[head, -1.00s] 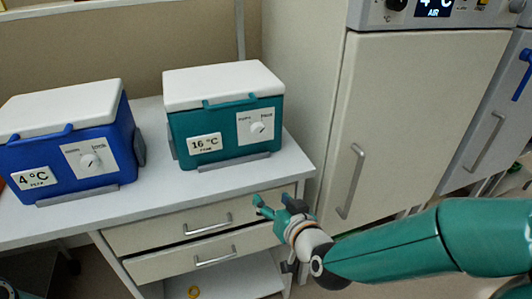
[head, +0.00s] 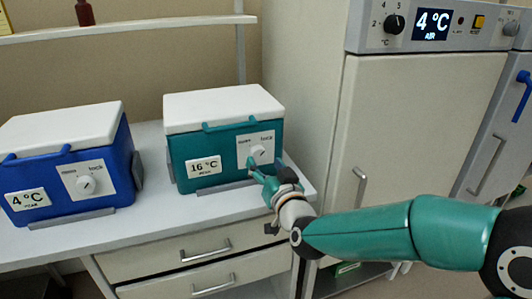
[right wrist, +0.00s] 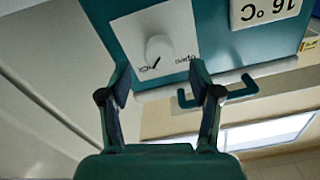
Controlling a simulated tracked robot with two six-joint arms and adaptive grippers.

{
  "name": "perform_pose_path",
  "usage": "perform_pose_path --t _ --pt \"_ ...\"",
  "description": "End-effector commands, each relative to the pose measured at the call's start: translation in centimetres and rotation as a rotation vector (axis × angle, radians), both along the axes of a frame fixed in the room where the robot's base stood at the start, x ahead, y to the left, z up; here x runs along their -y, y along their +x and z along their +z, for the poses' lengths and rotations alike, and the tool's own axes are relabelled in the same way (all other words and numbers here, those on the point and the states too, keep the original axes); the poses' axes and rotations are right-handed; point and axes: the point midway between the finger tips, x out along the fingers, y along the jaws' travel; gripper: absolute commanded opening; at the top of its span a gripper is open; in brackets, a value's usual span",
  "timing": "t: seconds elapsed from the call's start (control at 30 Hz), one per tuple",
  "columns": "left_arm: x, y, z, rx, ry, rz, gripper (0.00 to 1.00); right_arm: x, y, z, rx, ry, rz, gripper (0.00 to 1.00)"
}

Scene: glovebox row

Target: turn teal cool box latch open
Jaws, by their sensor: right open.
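The teal cool box (head: 184,148) with a white lid and a 16 °C label stands on the white counter. Its latch is a round white knob (head: 258,151) on a white panel marked open and lock. The knob (right wrist: 158,48) shows upside down in the right wrist view, its dark mark pointing toward the lock side. My right gripper (head: 265,166) is in front of the panel, just below the knob. In the right wrist view the right gripper (right wrist: 161,72) is open, its fingers spread on either side of the knob, apparently not touching it. My left gripper is out of view.
A blue cool box (head: 62,186) with a 4 °C label and its own knob stands to the left. A tall cabinet (head: 424,120) with a 4 °C display rises at the right. Drawers (head: 180,243) lie below the counter. A shelf (head: 140,27) runs above.

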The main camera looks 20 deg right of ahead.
Motion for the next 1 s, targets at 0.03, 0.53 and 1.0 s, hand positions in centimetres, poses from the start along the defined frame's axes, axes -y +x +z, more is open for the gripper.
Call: perform_pose_path --t 0.03,0.53,1.0 --pt "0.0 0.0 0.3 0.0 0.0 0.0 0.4 0.0 1.0 0.1 -0.001 0.0 -0.002 0.63" --pt "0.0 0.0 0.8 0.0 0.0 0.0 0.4 -0.1 4.7 0.0 0.0 0.0 -0.001 0.63" --pt "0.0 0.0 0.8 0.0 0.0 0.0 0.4 0.0 4.6 0.0 0.0 0.0 -0.002 0.08"
